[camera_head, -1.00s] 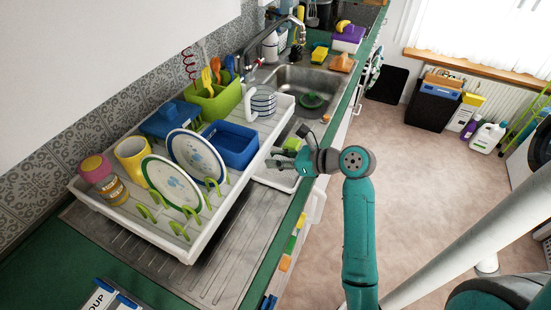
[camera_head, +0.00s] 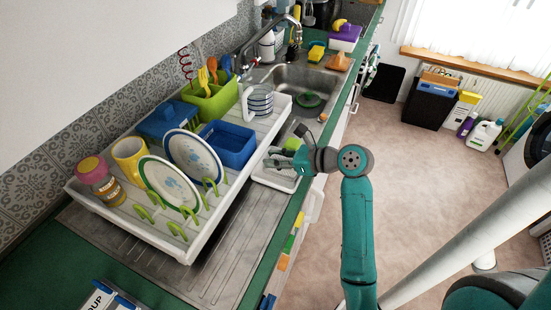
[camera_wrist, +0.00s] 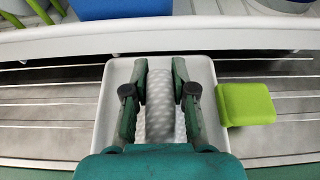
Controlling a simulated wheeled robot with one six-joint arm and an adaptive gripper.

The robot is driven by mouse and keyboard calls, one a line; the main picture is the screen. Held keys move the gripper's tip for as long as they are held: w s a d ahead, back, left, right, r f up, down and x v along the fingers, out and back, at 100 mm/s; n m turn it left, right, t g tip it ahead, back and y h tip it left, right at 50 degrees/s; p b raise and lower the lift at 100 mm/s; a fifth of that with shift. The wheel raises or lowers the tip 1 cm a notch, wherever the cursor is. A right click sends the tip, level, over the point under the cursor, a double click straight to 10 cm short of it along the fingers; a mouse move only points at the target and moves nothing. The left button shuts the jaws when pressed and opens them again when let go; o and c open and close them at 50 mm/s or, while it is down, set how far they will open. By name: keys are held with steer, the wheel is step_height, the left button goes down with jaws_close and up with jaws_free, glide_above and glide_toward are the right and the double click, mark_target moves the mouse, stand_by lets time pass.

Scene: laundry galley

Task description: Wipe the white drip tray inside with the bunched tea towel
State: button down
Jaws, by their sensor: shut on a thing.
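The white drip tray (camera_wrist: 104,122) lies on the ribbed metal drainer beneath my gripper; part of its rim also shows in the head view (camera_head: 272,183). My gripper (camera_wrist: 160,75) is over the inside of the tray, with its fingers on both sides of the bunched tea towel (camera_wrist: 160,110). The towel is whitish with a fine dimpled pattern and is held between the fingers. I cannot tell whether its underside touches the tray floor. In the head view my gripper (camera_head: 284,160) hides most of the towel.
A green block, perhaps a sponge (camera_wrist: 245,103), sits close to the tray's right side in the wrist view. The sink (camera_head: 305,82) lies beyond. The counter's front edge is near my arm.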

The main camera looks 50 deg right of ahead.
steer(key=shift+r, duration=4.2)
